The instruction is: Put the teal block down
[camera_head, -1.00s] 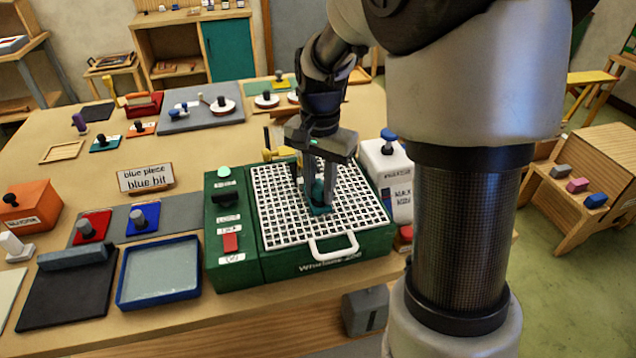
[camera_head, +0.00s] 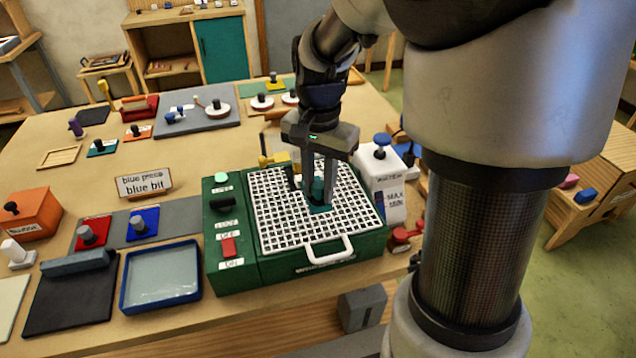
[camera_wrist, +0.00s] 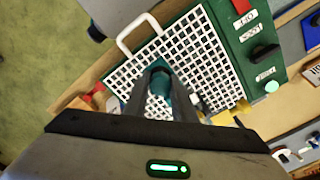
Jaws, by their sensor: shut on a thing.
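The teal block (camera_head: 319,209) is at the white grid top (camera_head: 277,238) of the green machine (camera_head: 350,245). My gripper (camera_head: 318,190) points down over the grid and is shut on the block's upright teal knob. In the wrist view the teal knob (camera_wrist: 159,68) shows between the fingers of my gripper (camera_wrist: 160,90), with the white grid (camera_wrist: 131,72) behind it. The block's flat base looks very close to the grid; I cannot tell whether it touches. The fingers hide part of the block.
A white box with a blue knob (camera_head: 381,160) stands right of the machine. A blue tray (camera_head: 124,290), a black mat (camera_head: 60,312) and red (camera_head: 93,227) and blue (camera_head: 142,215) knobbed pieces lie to the left. Much of the grid around my gripper is free.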

